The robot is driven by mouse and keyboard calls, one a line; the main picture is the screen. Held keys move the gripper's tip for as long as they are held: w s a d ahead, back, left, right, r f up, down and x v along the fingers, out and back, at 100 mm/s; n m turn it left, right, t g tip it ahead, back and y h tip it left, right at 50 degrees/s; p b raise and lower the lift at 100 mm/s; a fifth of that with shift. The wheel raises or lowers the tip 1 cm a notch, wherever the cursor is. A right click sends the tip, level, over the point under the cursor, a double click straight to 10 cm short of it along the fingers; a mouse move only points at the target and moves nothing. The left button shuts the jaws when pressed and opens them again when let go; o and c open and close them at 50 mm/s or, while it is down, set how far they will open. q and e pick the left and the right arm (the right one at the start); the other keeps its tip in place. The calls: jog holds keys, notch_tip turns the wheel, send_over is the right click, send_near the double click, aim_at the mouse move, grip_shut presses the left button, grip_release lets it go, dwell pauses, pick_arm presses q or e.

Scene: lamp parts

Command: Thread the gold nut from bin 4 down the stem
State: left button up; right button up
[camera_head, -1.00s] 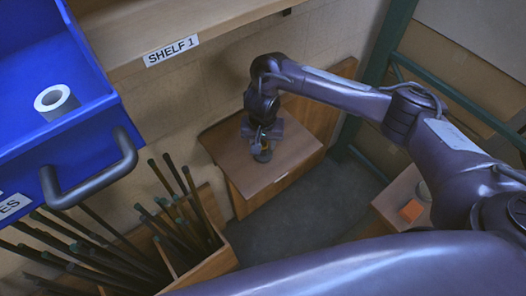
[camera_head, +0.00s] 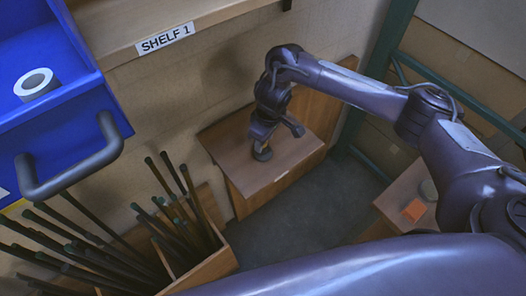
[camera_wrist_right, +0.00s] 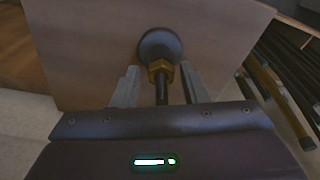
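In the right wrist view, a gold hex nut (camera_wrist_right: 160,71) sits around a dark stem (camera_wrist_right: 162,92), close to the dark round lamp base (camera_wrist_right: 160,46). Whether it touches the base I cannot tell. My right gripper (camera_wrist_right: 160,67) is open, with one finger on each side of the nut and stem and a gap at both sides. In the head view, the base (camera_head: 262,154) stands on a small wooden cabinet, and my right gripper (camera_head: 277,130) is just above it, hiding the stem and nut. My left gripper is out of view.
The cabinet top (camera_head: 225,140) is otherwise clear. A blue drawer (camera_head: 80,100) with a white roll (camera_head: 37,83) is at the left. A wooden box (camera_head: 205,270) of dark rods stands below.

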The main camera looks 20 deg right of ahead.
jog(key=n+b, duration=0.1)
jog(key=n, duration=0.6)
jog(key=shift+w+g+y, duration=0.15)
jog(key=shift+g+y, duration=0.15)
jog(key=n, duration=0.5)
jog(key=shift+w+r+n+g, duration=0.1)
jog(key=shift+n+g, duration=0.2)
jog(key=shift+n, duration=0.1)
jog(key=n, duration=0.4)
jog(key=shift+n+g+p, duration=0.3)
jog(key=n, duration=0.3)
jog(key=shift+a, duration=0.15)
jog(key=shift+c, duration=0.4)
